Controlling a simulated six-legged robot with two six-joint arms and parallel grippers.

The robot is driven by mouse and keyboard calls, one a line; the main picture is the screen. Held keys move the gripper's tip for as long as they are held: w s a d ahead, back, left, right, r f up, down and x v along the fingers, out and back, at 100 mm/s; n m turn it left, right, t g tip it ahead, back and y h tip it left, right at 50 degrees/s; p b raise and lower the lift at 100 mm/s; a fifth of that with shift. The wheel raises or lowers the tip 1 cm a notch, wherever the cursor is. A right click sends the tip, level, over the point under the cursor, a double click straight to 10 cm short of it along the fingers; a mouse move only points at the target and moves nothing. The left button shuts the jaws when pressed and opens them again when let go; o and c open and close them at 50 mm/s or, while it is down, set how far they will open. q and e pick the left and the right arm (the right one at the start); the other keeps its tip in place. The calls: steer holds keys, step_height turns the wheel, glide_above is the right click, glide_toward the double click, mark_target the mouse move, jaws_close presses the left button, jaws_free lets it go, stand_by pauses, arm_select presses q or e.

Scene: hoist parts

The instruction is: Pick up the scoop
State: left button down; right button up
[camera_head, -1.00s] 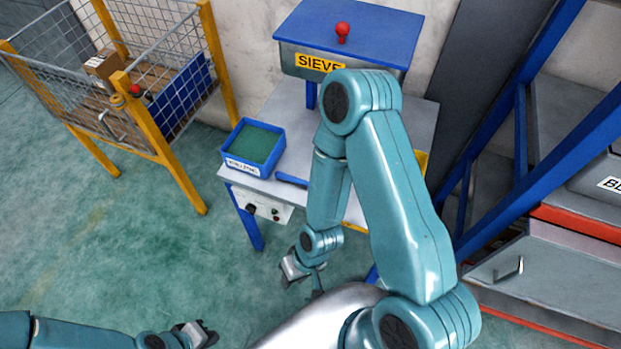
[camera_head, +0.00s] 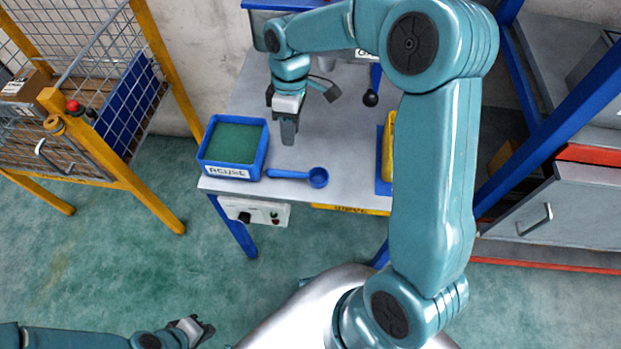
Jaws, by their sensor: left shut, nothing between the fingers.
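The blue scoop (camera_head: 317,178) lies on the grey table (camera_head: 345,150) near its front edge. Its round bowl is at the right and its handle points left towards the blue tray. My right gripper (camera_head: 288,132) points down over the table, just behind the scoop's handle in the picture and apart from it. Its fingers show nearly side-on, so the gap between them cannot be made out. My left gripper (camera_head: 205,330) is low at the bottom left, away from the table, shut and empty.
A blue tray (camera_head: 204,158) with a green filling stands left of the scoop. A yellow object (camera_head: 388,150) lies at the right, partly behind my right arm. A wire cage (camera_head: 60,110) with yellow posts stands at the left. A drawer cabinet (camera_head: 570,205) is at the right.

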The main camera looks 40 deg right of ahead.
glide_above(290, 172)
steer(key=f, duration=0.5)
steer(key=d+f, duration=0.1)
steer(key=f, duration=0.2)
steer(key=shift+w, duration=0.1)
steer(key=f, duration=0.5)
steer(key=shift+a+f, duration=0.25)
steer(key=shift+a, duration=0.15)
jaws_close()
